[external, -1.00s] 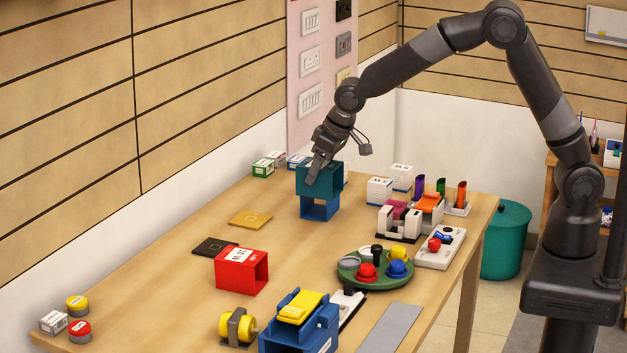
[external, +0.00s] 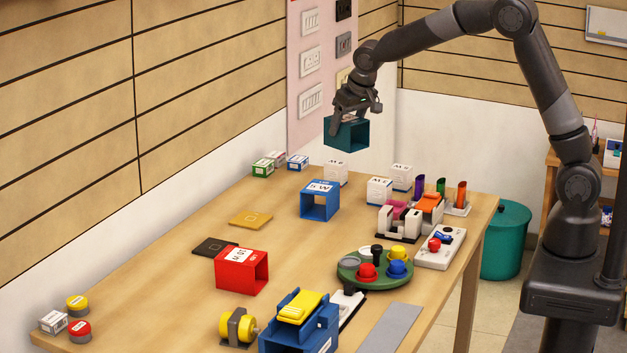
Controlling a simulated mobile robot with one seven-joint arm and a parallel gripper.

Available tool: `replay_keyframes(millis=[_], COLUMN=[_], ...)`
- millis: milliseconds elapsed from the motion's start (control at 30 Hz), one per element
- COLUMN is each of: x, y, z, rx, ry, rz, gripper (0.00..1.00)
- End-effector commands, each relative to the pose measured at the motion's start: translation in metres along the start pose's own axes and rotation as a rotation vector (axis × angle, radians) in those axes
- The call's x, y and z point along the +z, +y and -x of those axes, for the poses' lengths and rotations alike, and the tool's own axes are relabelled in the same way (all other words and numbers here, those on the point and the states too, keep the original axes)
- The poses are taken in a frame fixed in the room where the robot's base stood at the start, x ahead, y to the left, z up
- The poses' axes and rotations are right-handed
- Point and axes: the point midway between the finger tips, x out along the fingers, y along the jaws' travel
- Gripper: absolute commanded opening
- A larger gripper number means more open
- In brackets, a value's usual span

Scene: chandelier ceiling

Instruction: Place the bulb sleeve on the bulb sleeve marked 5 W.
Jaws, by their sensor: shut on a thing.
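My gripper (external: 353,113) is shut on a teal open-ended bulb sleeve (external: 347,134) and holds it in the air, well above the table. The blue bulb sleeve (external: 320,203), with a white label reading 5 W on its top, stands on the table below and to the left of the held sleeve in the picture. Its top is bare. A red sleeve (external: 241,271) with a white label stands nearer the camera. The top of the teal sleeve is partly hidden by my fingers.
Small white boxes (external: 379,190) stand right of the blue sleeve. A round green tray (external: 375,284) with coloured buttons is at the right. Mustard (external: 250,219) and black (external: 214,247) flat plates lie left. A blue box with a yellow top (external: 300,322) stands in front.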

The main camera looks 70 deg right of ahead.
Motion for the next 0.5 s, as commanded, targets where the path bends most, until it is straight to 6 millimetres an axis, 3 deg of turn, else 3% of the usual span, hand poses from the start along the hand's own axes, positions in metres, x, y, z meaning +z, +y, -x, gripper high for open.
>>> replay_keyframes(millis=[100,300,500], x=[0.004,0.009,0.010], y=[-0.030,-0.069,-0.083], z=[-0.019,-0.042,-0.051], rx=[-0.001,-0.001,0.000], ry=[-0.003,-0.001,0.000], rz=[0.006,0.004,0.002], gripper=[0.45,0.45,0.45])
